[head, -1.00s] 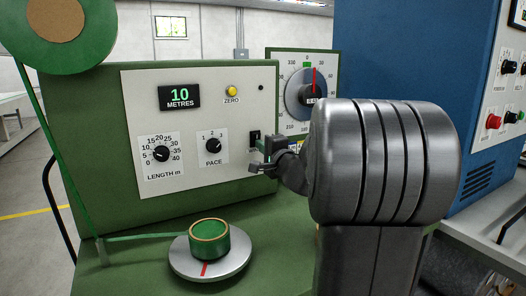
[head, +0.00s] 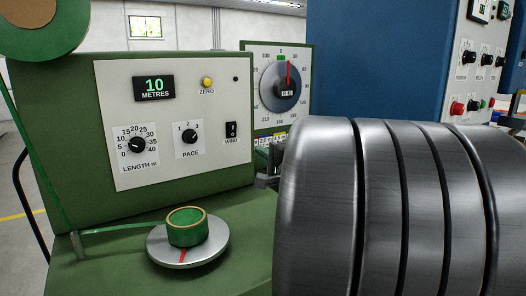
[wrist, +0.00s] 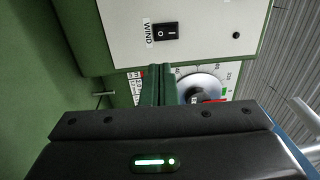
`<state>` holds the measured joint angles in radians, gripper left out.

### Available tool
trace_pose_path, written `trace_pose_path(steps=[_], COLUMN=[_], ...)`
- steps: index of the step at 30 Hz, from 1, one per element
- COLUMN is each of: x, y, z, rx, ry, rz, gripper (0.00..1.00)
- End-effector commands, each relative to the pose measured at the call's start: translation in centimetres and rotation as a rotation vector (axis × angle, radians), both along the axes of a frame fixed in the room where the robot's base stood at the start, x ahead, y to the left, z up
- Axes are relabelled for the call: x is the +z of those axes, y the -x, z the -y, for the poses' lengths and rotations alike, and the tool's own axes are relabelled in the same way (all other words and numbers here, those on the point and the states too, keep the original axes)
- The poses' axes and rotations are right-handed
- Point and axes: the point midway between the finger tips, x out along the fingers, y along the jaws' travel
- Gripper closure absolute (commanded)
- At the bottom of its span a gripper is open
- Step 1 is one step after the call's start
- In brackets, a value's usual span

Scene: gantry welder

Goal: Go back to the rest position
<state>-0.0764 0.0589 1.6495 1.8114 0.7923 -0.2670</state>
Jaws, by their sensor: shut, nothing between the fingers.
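My gripper (wrist: 160,80) is shut and empty in the wrist view, with its fingers pointing toward the panel. The black WIND switch (wrist: 165,32) is just beyond the fingertips, apart from them. In the head view the WIND switch (head: 232,130) is in plain sight on the pale panel (head: 213,165). There my grey arm covers most of the gripper, and only a small dark part (head: 267,181) shows at the arm's left edge.
The green winder holds a display (head: 154,87) reading 10 METRES, a LENGTH knob (head: 137,144) and a PACE knob (head: 190,137). A green tape roll (head: 187,229) sits on a round plate (head: 165,252). A dial (head: 281,88) stands behind, before a blue cabinet (head: 375,60).

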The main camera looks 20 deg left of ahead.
Motion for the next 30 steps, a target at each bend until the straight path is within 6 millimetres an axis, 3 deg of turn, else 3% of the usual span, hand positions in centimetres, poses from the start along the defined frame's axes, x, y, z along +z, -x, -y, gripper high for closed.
trace_pose_path(steps=[16, 30], x=[0.1, 1.0], y=[-0.5, -6.3], z=[-0.6, -7.2], rx=[0.001, 0.003], ry=[0.001, 0.001], rz=[-0.001, -0.001], gripper=[1.00, 1.00])
